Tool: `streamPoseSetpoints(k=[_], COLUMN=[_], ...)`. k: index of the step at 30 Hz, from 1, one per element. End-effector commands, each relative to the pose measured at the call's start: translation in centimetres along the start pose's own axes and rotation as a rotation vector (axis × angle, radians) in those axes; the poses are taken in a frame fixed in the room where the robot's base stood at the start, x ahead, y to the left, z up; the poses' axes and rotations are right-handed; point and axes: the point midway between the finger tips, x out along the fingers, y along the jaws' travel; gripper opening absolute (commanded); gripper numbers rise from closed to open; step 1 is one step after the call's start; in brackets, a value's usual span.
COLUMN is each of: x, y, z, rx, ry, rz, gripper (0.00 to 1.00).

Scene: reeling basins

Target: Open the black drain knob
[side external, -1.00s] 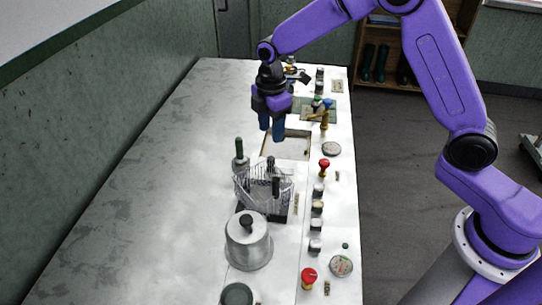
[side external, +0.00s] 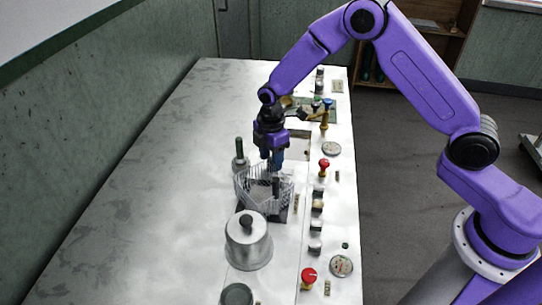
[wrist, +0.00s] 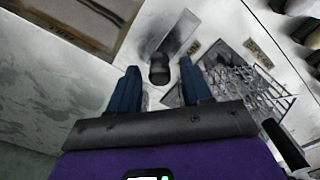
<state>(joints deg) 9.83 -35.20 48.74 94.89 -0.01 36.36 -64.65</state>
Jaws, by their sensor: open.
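The black drain knob (wrist: 159,72) shows in the wrist view as a short dark cylinder beside a grey metal plate. It lies between my two blue fingertips as seen from the wrist, with a visible space on each side. My gripper (side external: 272,163) is open and points down at the back of the wire basket (side external: 249,192) in the side view. There it hides the knob. I cannot tell whether the fingertips are down at the knob's height. The gripper also shows in the wrist view (wrist: 159,65).
The wire basket (wrist: 245,88) is right of my fingers in the wrist view. A green-handled grey object (side external: 240,164) stands left of my gripper. A lidded metal pot (side external: 248,248) is nearer the camera. The counter's left is clear.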

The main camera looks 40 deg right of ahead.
Motion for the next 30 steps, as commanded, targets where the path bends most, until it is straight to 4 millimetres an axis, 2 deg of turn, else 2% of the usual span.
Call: streamPoseSetpoints(k=[1, 3, 5, 11, 20, 30], x=[0.0, 0.0, 0.0, 0.0, -0.1, -0.1], y=[0.0, 0.0, 0.0, -0.2, -2.0, -2.1], z=[0.0, 0.0, 0.0, 0.2, 2.1, 2.2], rx=[0.000, 0.000, 0.000, 0.001, 0.001, 0.001], ry=[0.000, 0.000, 0.000, 0.000, -0.001, 0.001], rz=[0.000, 0.000, 0.000, 0.000, -0.001, 0.002], gripper=[0.39, 0.16, 0.00, 0.00, 0.00, 0.00])
